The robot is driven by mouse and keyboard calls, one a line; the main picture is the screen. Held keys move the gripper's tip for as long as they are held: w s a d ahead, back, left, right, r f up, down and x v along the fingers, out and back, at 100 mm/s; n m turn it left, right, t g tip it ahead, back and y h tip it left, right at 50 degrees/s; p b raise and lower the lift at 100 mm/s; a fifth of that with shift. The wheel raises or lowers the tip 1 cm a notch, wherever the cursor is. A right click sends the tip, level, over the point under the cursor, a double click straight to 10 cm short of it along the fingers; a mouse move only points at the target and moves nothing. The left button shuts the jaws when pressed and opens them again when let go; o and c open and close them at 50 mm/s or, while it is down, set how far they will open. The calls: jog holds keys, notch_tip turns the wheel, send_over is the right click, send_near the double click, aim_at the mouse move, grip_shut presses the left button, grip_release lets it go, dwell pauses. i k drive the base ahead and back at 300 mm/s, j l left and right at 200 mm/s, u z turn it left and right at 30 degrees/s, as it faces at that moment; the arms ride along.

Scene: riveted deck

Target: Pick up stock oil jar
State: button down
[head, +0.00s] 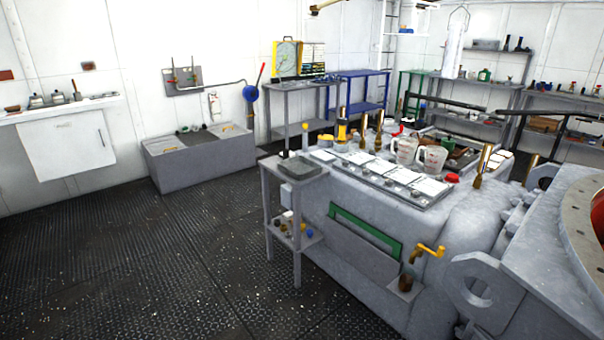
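A small jar with dark brown contents (407,278) stands on a little ledge on the near side of the grey machine block, under a yellow tap (428,250). I cannot tell for certain that it is the stock oil jar, as no label is readable. Two clear measuring jugs with red markings stand on top of the block, a left jug (404,150) and a right jug (432,159). Several small jars and pots, too small to identify, sit on the lower shelf of a grey stand (297,172). My gripper is not in view.
Dark riveted deck (150,270) is open at the left and front. A grey trough (199,160) stands at the back wall. Grey machinery with a ring lug (470,290) blocks the right front. Benches and shelves (495,65) line the back.

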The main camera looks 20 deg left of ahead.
aim_at(406, 280)
jog(key=j+z, duration=0.4)
jog(key=j, duration=0.2)
jog(key=j+z, duration=0.35)
jog(key=j, duration=0.3)
jog(key=k+j+z, duration=0.15)
jog(key=j+z, duration=0.25)
jog(key=j, duration=0.15)
